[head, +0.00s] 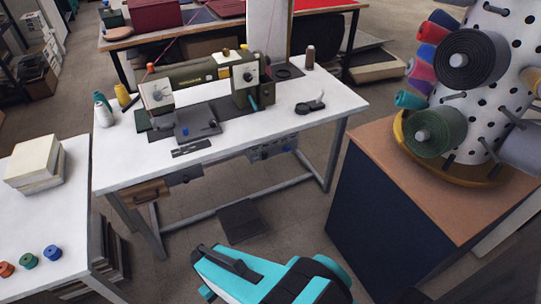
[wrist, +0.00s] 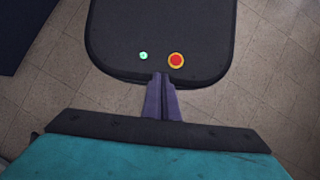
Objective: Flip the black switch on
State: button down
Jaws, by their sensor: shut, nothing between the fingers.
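A sewing machine (head: 205,78) stands on a white table (head: 230,135). Under the table's front edge, right of the middle, hangs a grey control box (head: 272,148) with small dark details. A smaller dark box (head: 186,175) hangs further left. The black switch is too small to pick out for certain on either box, and its position cannot be read. My gripper (wrist: 161,80) is shut and empty in the wrist view, far from the sewing table. Neither box shows in the wrist view. In the head view my teal arm is low in front, short of the table.
A dark pedal plate (head: 243,221) lies on the floor beneath the table. A wood-topped cabinet (head: 400,175) with a thread-spool stand (head: 490,110) is at the right. A white side table (head: 45,215) is at the left. Open floor lies before the sewing table.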

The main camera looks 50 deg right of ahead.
jog(key=w+d+r+n+t+y+b, duration=0.1)
jog(key=w+d+r+t+y+b, duration=0.1)
jog(key=w+d, duration=0.35)
jog(key=w+d+r+n+t+y+b, duration=0.1)
jog(key=w+d+r+n, duration=0.15)
jog(key=w, duration=0.55)
jog(key=w+d+r+n+t+y+b, duration=0.1)
jog(key=w+d+r+t, duration=0.2)
jog(key=d, duration=0.4)
jog(key=w+d+r+n+t+b, duration=0.1)
jog(key=w+d+r+b, duration=0.1)
jog(key=w+d+r, duration=0.3)
jog(key=s+d+r+n+t+h+b, duration=0.1)
jog(key=s+d+r+n+t, duration=0.2)
jog(key=d+r, duration=0.7)
jog(key=s+d+r+n+t+b, duration=0.2)
jog(key=d+r, duration=0.8)
jog(key=d, duration=0.8)
jog(key=shift+s+n+t+h+b, duration=0.35)
jog(key=shift+s+n+t, duration=0.2)
jog(key=shift+n, duration=0.2)
jog(key=shift+w+f, duration=0.1)
jog(key=shift+f, duration=0.05)
